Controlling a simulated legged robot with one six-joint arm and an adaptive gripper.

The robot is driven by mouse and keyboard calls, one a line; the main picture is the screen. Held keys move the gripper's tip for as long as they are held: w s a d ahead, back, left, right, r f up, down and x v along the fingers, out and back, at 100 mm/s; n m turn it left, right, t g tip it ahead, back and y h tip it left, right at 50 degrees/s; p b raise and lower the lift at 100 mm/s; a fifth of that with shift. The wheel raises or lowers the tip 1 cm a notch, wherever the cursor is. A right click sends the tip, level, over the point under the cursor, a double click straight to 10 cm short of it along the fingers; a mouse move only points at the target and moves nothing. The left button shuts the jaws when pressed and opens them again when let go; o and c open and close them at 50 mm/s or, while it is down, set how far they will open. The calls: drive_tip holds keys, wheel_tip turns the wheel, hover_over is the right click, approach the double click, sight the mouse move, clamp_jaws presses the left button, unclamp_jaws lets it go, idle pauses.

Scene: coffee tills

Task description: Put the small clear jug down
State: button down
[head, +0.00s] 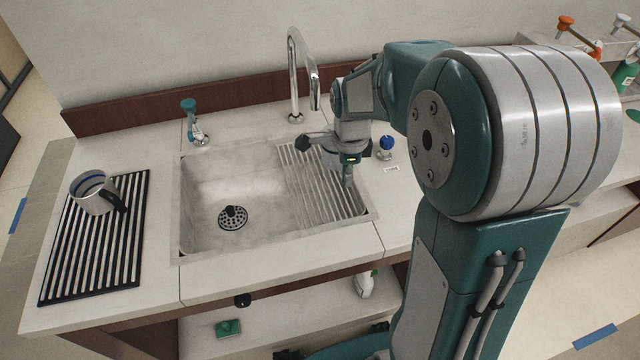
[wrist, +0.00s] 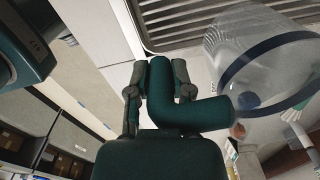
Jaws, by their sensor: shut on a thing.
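In the wrist view the small clear jug (wrist: 250,50) is see-through with a dark blue band and a thick teal handle (wrist: 190,110). My gripper (wrist: 158,82) is shut on the handle, one finger on each side. The jug's body lies to the right of the fingers, and part of it is cut off by the picture edge. In the head view my gripper (head: 347,172) is over the right side of the sink, by the ribbed drainer (head: 325,195). The jug is mostly hidden there by my arm; I cannot tell whether it touches anything.
The sink basin (head: 205,195) is empty. A tall tap (head: 293,75) stands behind it, and a teal-topped fitting (head: 192,120) at its back left. A striped mug (head: 93,192) stands on a black ribbed mat (head: 95,250) at left. A blue knob (head: 386,144) is right of the sink.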

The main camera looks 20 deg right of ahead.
hover_over(321, 195)
wheel_tip(321, 195, down, 7)
drive_tip(key=shift+s+r, duration=0.1)
drive_tip(key=shift+s, duration=0.05)
drive_tip(key=shift+f, duration=1.65)
drive_tip(key=c, duration=0.5)
unclamp_jaws()
wheel_tip(321, 195, up, 12)
drive_tip(key=s+r+n+t, duration=0.2)
drive_tip(key=s+r+n, duration=0.1)
drive_tip(key=s+n, duration=0.3)
drive_tip(key=s+r+n+t, duration=0.1)
drive_tip(key=s+r+n, duration=0.3)
drive_tip(key=s+n, duration=0.3)
drive_tip(key=s+r+n+t, duration=0.2)
drive_tip(key=s+n, duration=0.5)
drive_tip(key=s, duration=0.4)
drive_tip(key=shift+r+t, duration=0.3)
drive_tip(key=shift+r, duration=0.55)
